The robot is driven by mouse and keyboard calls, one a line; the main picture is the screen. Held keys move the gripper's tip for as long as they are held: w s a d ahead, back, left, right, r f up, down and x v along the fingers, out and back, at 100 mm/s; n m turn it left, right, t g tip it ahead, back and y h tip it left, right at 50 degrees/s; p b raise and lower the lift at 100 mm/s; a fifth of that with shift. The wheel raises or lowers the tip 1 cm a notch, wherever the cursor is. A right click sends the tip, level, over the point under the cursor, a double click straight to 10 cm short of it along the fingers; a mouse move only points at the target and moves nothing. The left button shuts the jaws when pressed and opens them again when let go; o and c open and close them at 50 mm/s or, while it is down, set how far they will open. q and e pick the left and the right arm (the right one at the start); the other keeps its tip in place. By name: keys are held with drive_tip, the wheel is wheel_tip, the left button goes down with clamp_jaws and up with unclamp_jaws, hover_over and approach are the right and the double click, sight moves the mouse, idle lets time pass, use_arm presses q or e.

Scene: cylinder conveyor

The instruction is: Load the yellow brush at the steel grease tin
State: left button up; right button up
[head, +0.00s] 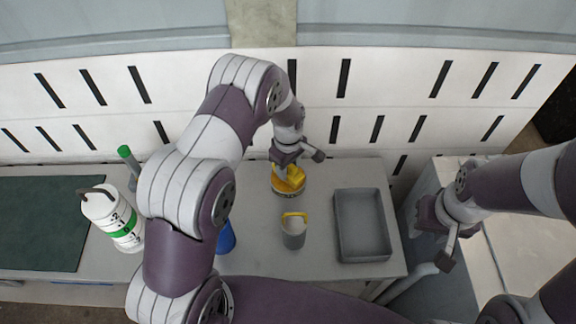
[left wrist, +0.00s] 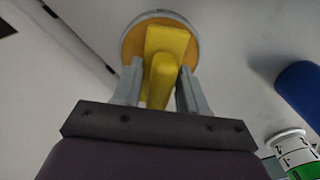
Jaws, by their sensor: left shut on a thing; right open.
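My left gripper (head: 287,160) is shut on the yellow brush (head: 288,177), which also fills the middle of the left wrist view (left wrist: 165,55). The steel grease tin (head: 289,191) is on the bench under the brush; its rim and yellow-orange contents show in the left wrist view (left wrist: 133,45). The brush's lower end is at the tin's top; I cannot tell how deep it sits. My right gripper (head: 443,238) is open and empty, off to the right of the bench.
A grey cup with a yellow handle (head: 293,236) stands in front of the tin. A grey tray (head: 362,250) is to its right. A blue object (head: 226,238) is partly behind my left arm. A white and green cylinder (head: 122,225), a green-topped item (head: 125,153) and a dark mat (head: 40,222) lie left.

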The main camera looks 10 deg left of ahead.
use_arm(q)
wheel_tip(320, 180, up, 7)
drive_tip(key=p, duration=0.5)
idle(0.6)
